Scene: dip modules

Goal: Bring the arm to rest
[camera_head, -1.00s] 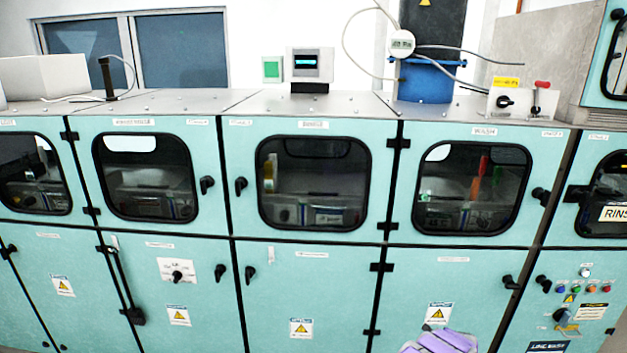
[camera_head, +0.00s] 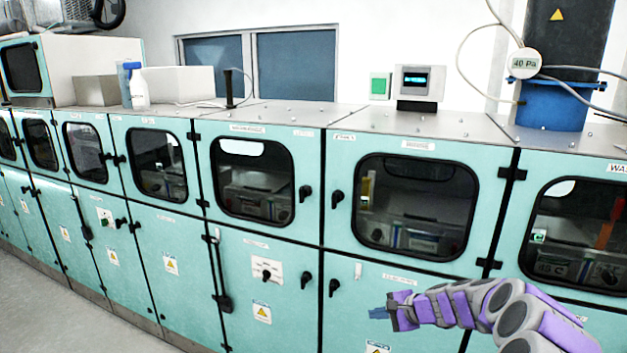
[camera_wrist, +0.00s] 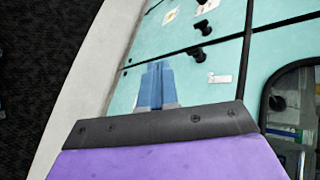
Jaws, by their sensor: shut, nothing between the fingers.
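My arm, purple and grey, reaches in from the lower right of the head view. My gripper (camera_head: 379,313) is at its left end, in front of the teal lower cabinet doors. In the wrist view my gripper (camera_wrist: 157,84) shows blue fingers lying together, with nothing between them. Teal door panels, dark handles and part of a window lie beyond the fingers there. I cannot tell the exact gap between my gripper and the doors, but no contact shows.
A row of teal cabinets (camera_head: 263,235) with dark windows and black handles runs across the view. A blue container (camera_head: 552,106), a small display unit (camera_head: 418,82) and a white bottle (camera_head: 139,90) stand on top. Grey floor (camera_head: 40,300) is open at the lower left.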

